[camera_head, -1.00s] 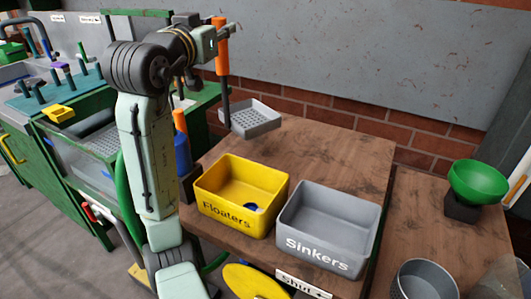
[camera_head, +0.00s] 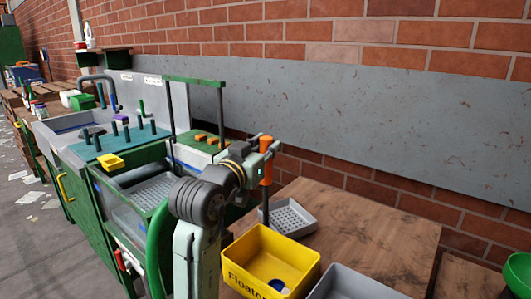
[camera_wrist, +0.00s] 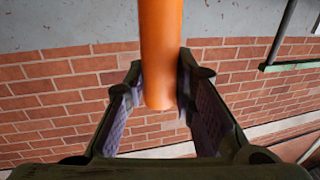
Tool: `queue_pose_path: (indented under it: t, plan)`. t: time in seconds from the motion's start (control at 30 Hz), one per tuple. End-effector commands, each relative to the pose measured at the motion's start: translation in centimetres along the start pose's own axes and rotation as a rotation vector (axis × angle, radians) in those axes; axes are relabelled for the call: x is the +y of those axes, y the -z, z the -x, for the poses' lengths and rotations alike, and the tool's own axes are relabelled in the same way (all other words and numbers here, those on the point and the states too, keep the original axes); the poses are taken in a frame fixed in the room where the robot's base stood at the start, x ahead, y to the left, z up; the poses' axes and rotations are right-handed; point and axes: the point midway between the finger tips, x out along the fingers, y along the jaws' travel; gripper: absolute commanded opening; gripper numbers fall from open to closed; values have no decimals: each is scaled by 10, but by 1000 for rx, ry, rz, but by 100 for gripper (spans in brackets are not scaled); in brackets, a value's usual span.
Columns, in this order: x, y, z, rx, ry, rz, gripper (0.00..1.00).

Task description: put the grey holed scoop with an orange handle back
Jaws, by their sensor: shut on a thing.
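The grey holed scoop (camera_head: 292,218) hangs from my gripper (camera_head: 268,150), with its orange handle (camera_head: 266,174) upright and its square perforated pan at the bottom. The pan shows over the wooden table, behind the yellow bin; I cannot tell whether it touches the table. In the wrist view my gripper (camera_wrist: 160,100) has its two padded fingers on either side of the orange handle (camera_wrist: 160,50). The pan is out of the wrist view.
The yellow Floaters bin (camera_head: 237,262), with a blue thing inside, stands in front of the scoop, and a grey bin (camera_head: 350,285) beside it. Left is a green-framed washing station with a teal peg board (camera_head: 112,148) and a yellow scoop (camera_head: 110,161). A brick wall runs behind.

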Motion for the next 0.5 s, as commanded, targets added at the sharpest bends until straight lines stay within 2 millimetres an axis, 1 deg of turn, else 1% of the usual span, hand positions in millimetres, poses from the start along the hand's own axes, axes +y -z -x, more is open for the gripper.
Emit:
queue_pose_path:
  t: [0.03,0.1,0.37,0.5]
  plan:
    - [0,-6,0,0,0,2,0]
    - [0,-11,1,1,0,0,0]
    - [0,-12,1,3,0,-2,0]
    - [0,-16,1,2,0,-1,0]
